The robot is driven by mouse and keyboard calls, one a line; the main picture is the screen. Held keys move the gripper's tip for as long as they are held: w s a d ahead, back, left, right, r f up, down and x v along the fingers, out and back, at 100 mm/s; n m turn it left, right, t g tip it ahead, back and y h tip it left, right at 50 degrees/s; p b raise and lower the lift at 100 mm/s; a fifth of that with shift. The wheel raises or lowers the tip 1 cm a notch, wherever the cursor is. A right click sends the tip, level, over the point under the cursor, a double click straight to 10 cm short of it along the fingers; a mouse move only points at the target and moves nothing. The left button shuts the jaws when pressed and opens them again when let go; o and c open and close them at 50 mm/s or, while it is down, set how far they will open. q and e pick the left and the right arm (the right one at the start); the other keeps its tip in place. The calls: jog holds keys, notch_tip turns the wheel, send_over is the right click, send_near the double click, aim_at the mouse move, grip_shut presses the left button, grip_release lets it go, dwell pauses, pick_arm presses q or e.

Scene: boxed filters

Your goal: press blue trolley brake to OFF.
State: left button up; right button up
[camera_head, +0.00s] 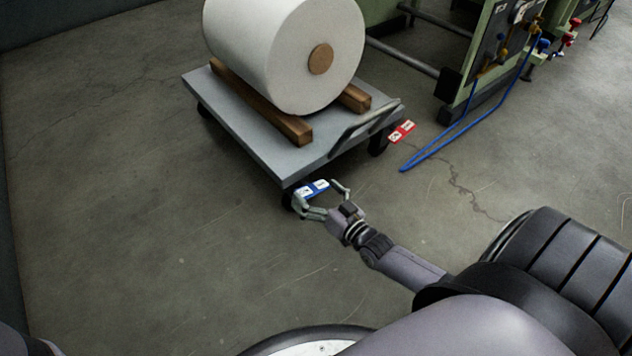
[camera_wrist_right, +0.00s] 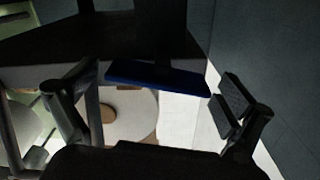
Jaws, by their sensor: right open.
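The blue trolley brake (camera_head: 313,188) is a small blue pedal with white label patches, low at the near corner of the grey trolley (camera_head: 241,122). My right gripper (camera_head: 322,194) is open, with its fingers spread to either side of the blue brake in the head view. In the right wrist view the blue brake (camera_wrist_right: 158,78) appears as a dark blue bar between the open fingers (camera_wrist_right: 155,100). I cannot tell whether the gripper touches it. The label wording is too small to read. My left gripper is not in view.
A large white roll (camera_head: 270,50) rests on wooden beams (camera_head: 262,112) on the trolley. A red brake pedal (camera_head: 401,131) is at its right corner, near the handle (camera_head: 362,128). A blue hose (camera_head: 440,148) lies by the green machine (camera_head: 490,50). The floor at left is clear.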

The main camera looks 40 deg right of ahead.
jog(key=s+d, duration=0.1)
jog(key=s, duration=1.1)
dwell(0.5)
